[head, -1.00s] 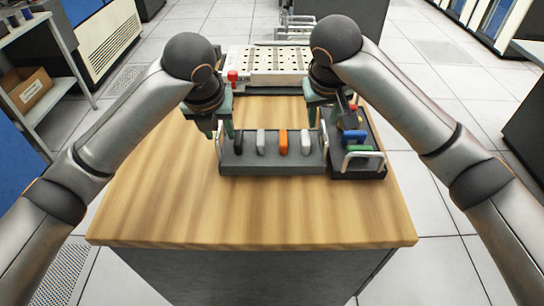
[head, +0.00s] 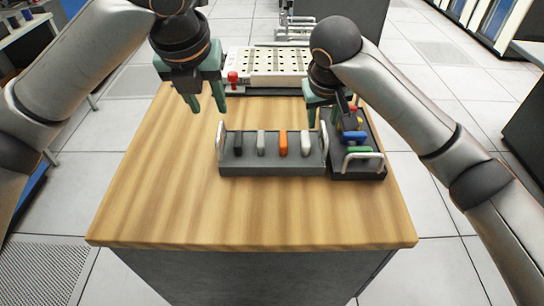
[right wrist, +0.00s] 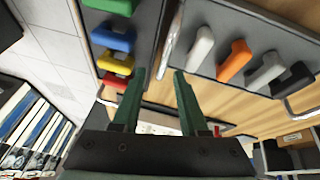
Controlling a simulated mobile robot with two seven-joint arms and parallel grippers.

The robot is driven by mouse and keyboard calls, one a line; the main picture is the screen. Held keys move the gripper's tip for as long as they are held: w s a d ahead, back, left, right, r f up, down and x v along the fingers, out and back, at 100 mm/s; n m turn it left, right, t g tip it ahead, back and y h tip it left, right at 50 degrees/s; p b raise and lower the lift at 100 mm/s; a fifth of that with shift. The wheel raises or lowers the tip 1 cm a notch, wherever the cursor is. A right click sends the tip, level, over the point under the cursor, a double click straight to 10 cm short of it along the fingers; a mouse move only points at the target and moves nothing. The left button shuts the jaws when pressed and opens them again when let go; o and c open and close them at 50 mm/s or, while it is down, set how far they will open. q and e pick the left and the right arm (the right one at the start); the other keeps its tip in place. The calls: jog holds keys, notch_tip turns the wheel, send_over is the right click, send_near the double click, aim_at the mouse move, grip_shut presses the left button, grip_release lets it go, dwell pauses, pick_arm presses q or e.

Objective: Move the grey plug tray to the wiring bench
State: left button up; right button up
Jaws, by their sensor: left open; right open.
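A grey tray (head: 270,170) with two pale upright handles stands on a wood-topped bench (head: 200,215). It holds a black, a grey, an orange (head: 283,142) and a white plug, and also shows in the right wrist view (right wrist: 240,20). My left gripper (head: 207,106) is open and empty, above and left of the tray, apart from its left handle (head: 222,143). My right gripper (head: 326,118) is open at the tray's right end; its fingertips (right wrist: 160,73) are close to the right handle (right wrist: 171,45). I cannot tell whether they touch it.
A darker tray (head: 358,175) with coloured plugs stands right against the grey one. A pale perforated panel (head: 270,62) with a red knob (head: 232,77) lies at the bench's far edge. The front and left of the benchtop are clear. A shelf stands at far left, cabinets at far right.

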jog(key=v, duration=1.2)
dwell(0.4)
